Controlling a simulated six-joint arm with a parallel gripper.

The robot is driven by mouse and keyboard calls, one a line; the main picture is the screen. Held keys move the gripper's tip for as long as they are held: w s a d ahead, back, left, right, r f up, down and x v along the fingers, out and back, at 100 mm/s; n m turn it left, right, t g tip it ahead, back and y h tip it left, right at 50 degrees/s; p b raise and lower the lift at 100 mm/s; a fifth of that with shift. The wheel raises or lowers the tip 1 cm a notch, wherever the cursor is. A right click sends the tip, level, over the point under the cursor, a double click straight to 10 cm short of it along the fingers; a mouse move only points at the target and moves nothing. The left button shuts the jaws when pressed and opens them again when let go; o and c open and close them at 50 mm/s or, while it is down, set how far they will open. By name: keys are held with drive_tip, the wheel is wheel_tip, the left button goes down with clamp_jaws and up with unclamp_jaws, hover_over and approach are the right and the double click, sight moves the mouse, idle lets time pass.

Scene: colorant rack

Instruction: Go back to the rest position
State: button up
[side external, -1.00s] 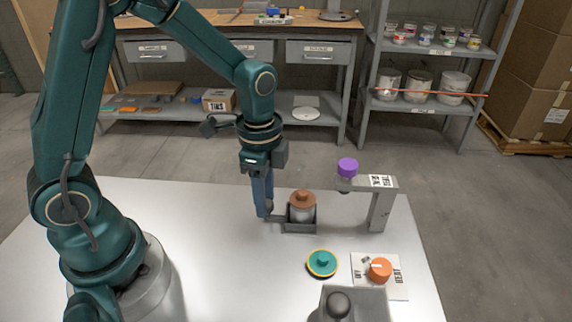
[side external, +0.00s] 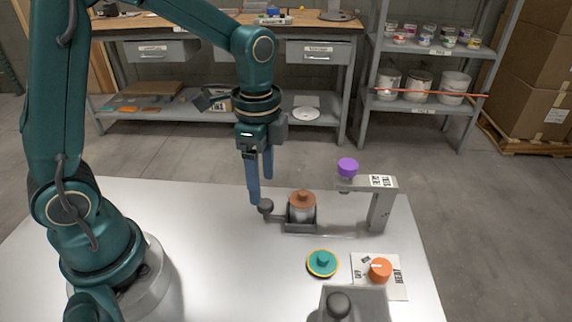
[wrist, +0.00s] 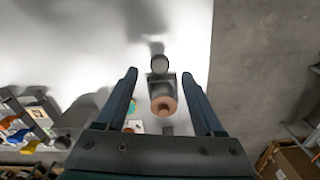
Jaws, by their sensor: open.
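My gripper (side external: 261,186) is open and empty, with two blue fingers pointing down above the table. It is just left of a grey holder (side external: 300,227) that has a dark round knob (side external: 266,207) on its left side. A jar with a brown lid (side external: 302,198) stands in the holder. In the wrist view the brown lid (wrist: 163,106) and the round knob (wrist: 160,64) lie between and beyond the open fingers (wrist: 165,90), apart from them.
A grey stand (side external: 380,208) with a purple knob (side external: 347,167) rises right of the jar. A teal round piece (side external: 322,263), an orange dial (side external: 380,269) on a white plate and a grey box with a dark knob (side external: 338,304) sit nearer. The table's left-middle (side external: 215,250) is clear.

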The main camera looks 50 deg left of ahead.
drive_tip(key=shift+r, duration=0.35)
drive_tip(key=s+r+n+t, duration=0.5)
drive_tip(key=s+r+n, duration=0.2)
drive_tip(key=s+n, duration=0.2)
drive_tip(key=shift+s+d+n+t, duration=0.2)
drive_tip(key=shift+s+n+t, duration=0.15)
drive_tip(key=shift+n, duration=0.75)
idle(0.7)
